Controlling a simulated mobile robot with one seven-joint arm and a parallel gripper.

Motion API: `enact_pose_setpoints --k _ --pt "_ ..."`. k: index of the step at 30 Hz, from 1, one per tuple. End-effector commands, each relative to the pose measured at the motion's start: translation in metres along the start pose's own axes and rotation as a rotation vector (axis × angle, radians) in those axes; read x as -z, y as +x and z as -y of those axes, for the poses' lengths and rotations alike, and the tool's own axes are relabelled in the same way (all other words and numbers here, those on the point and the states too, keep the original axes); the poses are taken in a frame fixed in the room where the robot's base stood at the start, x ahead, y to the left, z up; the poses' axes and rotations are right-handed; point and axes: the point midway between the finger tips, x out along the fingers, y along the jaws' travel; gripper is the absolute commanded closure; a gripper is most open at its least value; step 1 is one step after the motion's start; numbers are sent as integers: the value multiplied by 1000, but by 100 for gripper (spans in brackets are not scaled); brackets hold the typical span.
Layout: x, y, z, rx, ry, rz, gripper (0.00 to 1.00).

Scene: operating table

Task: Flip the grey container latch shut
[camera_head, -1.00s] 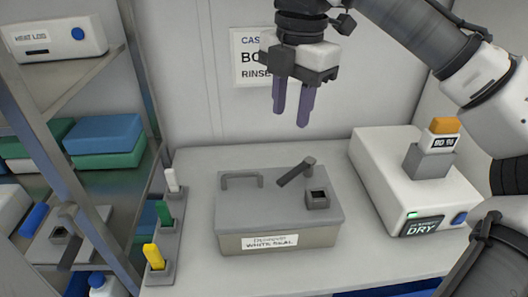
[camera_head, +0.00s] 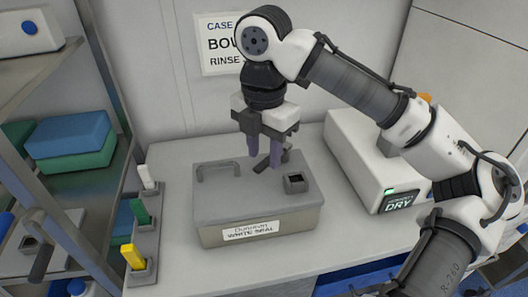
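The grey container (camera_head: 225,212) stands on the counter with a flat lid, a handle at its left and a label reading "WHITE SEAL" on its front. Its dark latch lever (camera_head: 261,166) sticks up at a slant from the right part of the lid, left of a square dark-holed socket (camera_head: 296,183). The lever is raised, not lying in the socket. My gripper (camera_head: 265,155) points down at the latch with its two purple-grey fingers apart. The fingers partly overlap the lever's upper end in this view; I cannot tell whether they touch it.
A white machine with a "DRY" display (camera_head: 352,160) stands right of the container. A rack with white, green and yellow tabs (camera_head: 146,235) stands at the left, beside metal shelving (camera_head: 80,180) with folded cloths. Bare counter lies in front.

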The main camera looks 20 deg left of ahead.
Motion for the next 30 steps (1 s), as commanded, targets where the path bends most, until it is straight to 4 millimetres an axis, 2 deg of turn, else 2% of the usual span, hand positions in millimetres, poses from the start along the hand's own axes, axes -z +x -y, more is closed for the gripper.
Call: enact_pose_setpoints --k 4,12,21,30 --pt "0 9 0 1 -2 -1 64" --pt "0 10 0 0 -2 -1 64" --pt "0 10 0 0 -2 -1 100" --pt "1 10 -2 -1 -2 -1 100"
